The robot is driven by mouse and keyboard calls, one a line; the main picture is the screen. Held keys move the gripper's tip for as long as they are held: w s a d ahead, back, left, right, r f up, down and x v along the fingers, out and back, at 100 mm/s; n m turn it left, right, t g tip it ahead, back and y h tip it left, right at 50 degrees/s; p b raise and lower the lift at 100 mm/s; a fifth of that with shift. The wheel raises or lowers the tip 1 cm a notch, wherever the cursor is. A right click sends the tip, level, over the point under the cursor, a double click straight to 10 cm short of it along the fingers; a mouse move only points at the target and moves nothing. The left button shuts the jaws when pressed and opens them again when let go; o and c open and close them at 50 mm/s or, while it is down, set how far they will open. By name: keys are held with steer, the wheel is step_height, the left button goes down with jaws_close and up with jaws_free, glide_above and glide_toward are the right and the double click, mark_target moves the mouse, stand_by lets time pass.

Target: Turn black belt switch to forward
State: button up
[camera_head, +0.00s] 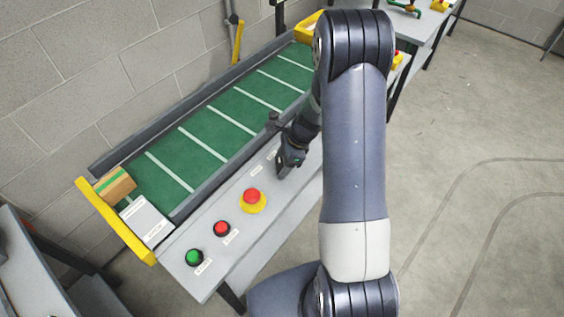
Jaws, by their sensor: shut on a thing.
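My gripper (281,170) points down at the grey control panel (225,262), right of the red and yellow button. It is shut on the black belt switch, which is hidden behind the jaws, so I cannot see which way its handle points. Small white labels lie on the panel just left of the gripper, too small to read. The green conveyor belt (215,130) with white cross stripes runs behind the panel.
A red mushroom button on a yellow base (252,200), a red button (222,228) and a green button (194,257) line the panel. A cardboard box (117,184) sits at the belt's near left end. Other benches (425,30) stand at the back right.

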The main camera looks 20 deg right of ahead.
steer(key=shift+n, duration=0.3)
steer(key=n, duration=0.2)
steer(key=n+g+b, duration=0.1)
steer(key=shift+w+n+g, duration=0.15)
steer(key=shift+n+g, duration=0.15)
steer(key=shift+n, duration=0.1)
steer(key=n+b, duration=0.1)
steer(key=n, duration=0.1)
steer(key=n+g, duration=0.1)
steer(key=n, duration=0.1)
steer(key=shift+w+a+n+g+h+b, duration=0.1)
steer(key=shift+n+g+h+b, duration=0.2)
steer(key=shift+b, duration=0.05)
steer(key=n+g+h+b, duration=0.1)
steer(key=n, duration=0.3)
steer(key=shift+w+a, duration=0.1)
steer(key=n+g+h, duration=0.1)
steer(key=n+h, duration=0.1)
steer(key=n, duration=0.2)
steer(key=shift+a+n+b, duration=0.1)
steer(key=shift+n+b, duration=0.2)
steer(key=shift+b, duration=0.1)
steer(key=shift+n, duration=0.3)
steer(key=o, duration=1)
